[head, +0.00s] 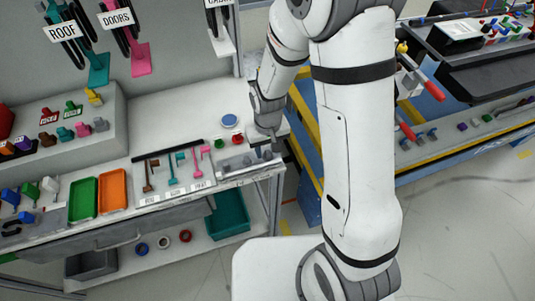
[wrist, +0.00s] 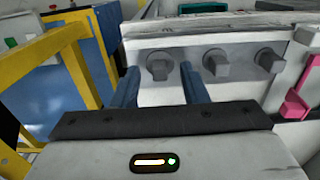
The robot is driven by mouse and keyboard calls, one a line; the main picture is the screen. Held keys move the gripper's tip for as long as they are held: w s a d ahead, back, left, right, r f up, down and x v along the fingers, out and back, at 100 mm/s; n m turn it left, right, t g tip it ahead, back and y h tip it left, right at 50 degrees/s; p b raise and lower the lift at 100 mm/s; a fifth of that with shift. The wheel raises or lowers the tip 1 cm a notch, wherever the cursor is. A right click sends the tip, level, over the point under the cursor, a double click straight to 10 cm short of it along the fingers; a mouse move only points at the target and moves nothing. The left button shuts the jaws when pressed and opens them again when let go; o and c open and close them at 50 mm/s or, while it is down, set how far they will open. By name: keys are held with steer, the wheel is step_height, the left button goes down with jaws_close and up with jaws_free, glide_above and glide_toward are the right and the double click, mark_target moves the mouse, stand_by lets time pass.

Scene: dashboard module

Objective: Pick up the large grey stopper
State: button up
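Three grey stoppers stand in a row on a light grey block in the wrist view: a left one (wrist: 158,66), a middle one (wrist: 216,63) and a right one (wrist: 268,61). They look close in size, so I cannot tell for certain which is the large one. My gripper (wrist: 159,72) is open, its two blue fingers apart and empty. The left stopper appears in the gap between the fingers, beyond the tips; I see no contact. In the head view my gripper (head: 266,143) is over the right end of the white bench, and the stoppers there are small and partly hidden.
A pink tool (wrist: 296,103) lies right of the block. A yellow frame (wrist: 75,70) and blue panel stand to the left in the wrist view. In the head view, a blue disc (head: 229,121), a red piece and green and orange trays (head: 112,187) sit on the bench.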

steer(key=shift+c, duration=0.3)
jaws_close()
stand_by(0.4)
